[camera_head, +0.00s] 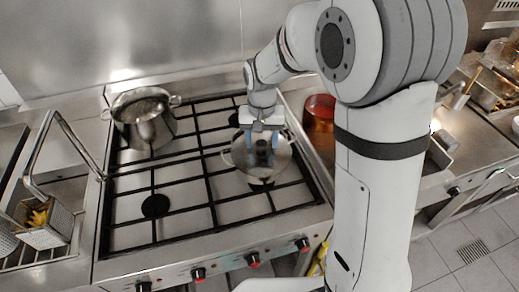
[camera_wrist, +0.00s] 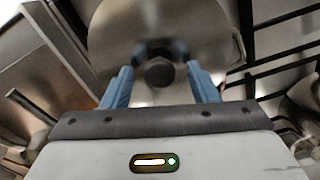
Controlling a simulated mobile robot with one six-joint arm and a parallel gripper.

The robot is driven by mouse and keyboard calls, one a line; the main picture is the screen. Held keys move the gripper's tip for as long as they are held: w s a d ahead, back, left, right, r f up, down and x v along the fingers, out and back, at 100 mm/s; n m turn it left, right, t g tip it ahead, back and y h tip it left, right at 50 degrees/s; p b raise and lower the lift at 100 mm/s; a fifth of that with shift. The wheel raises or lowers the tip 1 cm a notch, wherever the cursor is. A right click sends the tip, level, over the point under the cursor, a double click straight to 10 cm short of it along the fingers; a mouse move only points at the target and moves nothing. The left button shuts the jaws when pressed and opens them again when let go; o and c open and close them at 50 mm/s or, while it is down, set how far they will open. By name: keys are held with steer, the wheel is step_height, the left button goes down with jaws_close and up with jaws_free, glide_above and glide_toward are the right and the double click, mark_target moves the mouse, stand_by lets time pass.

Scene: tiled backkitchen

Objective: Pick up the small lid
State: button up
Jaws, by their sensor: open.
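The small lid (camera_head: 241,157) is a round steel lid with a dark knob in its middle, lying over the right part of the stove grate. It looks as if it sits on a pot with side handles, but I cannot tell for sure. My gripper (camera_head: 262,142) is above the lid and points down. In the wrist view the lid (camera_wrist: 205,35) fills the upper middle, and its dark knob (camera_wrist: 159,72) shows between the two blue fingers of my gripper (camera_wrist: 160,88). The fingers are apart, with gaps on both sides of the knob.
A tall steel pot (camera_head: 146,122) stands at the back left of the stove grate (camera_head: 180,205). A copper-coloured pot (camera_head: 319,113) stands right of the stove. A fryer basket (camera_head: 45,222) is at the left. The front left of the grate is clear.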

steer(key=shift+c, duration=0.3)
jaws_close()
stand_by(0.3)
